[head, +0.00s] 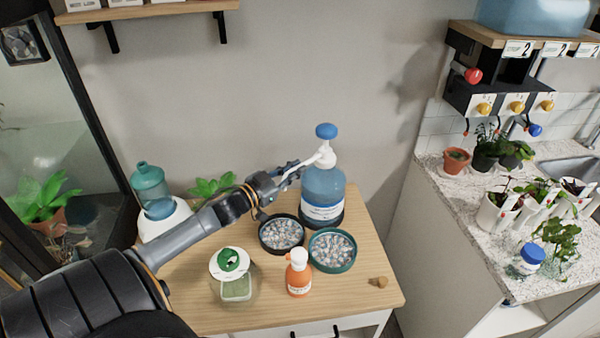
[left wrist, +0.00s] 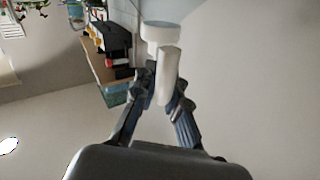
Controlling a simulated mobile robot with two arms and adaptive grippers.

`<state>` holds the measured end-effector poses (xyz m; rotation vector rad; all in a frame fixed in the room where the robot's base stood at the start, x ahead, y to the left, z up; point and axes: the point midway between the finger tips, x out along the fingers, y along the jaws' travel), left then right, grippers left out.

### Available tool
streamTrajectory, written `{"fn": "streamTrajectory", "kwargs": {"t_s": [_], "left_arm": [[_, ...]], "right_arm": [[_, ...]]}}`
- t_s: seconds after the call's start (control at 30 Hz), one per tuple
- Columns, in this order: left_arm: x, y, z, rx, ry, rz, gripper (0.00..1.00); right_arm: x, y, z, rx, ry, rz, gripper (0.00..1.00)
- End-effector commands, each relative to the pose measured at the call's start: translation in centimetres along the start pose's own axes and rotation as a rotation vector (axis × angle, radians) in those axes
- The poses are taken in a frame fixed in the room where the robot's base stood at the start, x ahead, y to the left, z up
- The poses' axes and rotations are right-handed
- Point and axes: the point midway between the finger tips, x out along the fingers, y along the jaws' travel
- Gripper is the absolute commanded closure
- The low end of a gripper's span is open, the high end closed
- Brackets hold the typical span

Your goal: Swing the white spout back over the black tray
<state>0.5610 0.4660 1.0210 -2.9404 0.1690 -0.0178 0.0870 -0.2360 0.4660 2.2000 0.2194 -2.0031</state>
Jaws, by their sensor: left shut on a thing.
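The large blue pump bottle (head: 322,192) stands upright at the back right of the wooden table, with a blue knob (head: 326,131) on top. Its white spout (head: 322,158) points left and slightly down in the head view. My left gripper (head: 290,173) is at the spout's outer end. In the left wrist view the white spout (left wrist: 167,78) lies between the fingers of the left gripper (left wrist: 164,92), which is shut on it. The black tray (head: 283,254), full of grey pebbles, sits in front of the bottle, below the gripper. My right gripper is not in view.
A green tray (head: 332,271) of pebbles sits right of the black one. An orange bottle (head: 298,278), a jar with a green-and-white lid (head: 230,263) and a cork-coloured piece (head: 378,282) stand nearer the front edge. A white-and-teal dispenser (head: 160,215) is at left.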

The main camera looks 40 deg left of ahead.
Motion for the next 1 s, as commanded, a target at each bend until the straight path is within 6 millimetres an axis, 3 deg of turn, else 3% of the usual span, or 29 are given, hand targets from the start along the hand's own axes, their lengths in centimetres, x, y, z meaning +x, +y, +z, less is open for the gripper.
{"fn": "streamTrajectory", "kwargs": {"t_s": [0.7, 0.73, 0.83, 1.0], "left_arm": [[0.11, -0.91, 0.06, 0.004, 0.020, 0.081, 1.00], [0.12, -0.91, 0.06, 0.004, 0.020, 0.081, 0.85], [0.12, -0.91, 0.08, 0.003, 0.019, 0.081, 0.65], [0.09, -0.88, 0.15, 0.001, 0.018, 0.081, 0.65]], "right_arm": [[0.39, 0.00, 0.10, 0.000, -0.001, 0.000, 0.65], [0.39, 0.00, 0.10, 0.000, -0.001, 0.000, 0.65], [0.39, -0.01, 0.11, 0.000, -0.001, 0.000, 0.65], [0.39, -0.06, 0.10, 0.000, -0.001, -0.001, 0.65]]}}
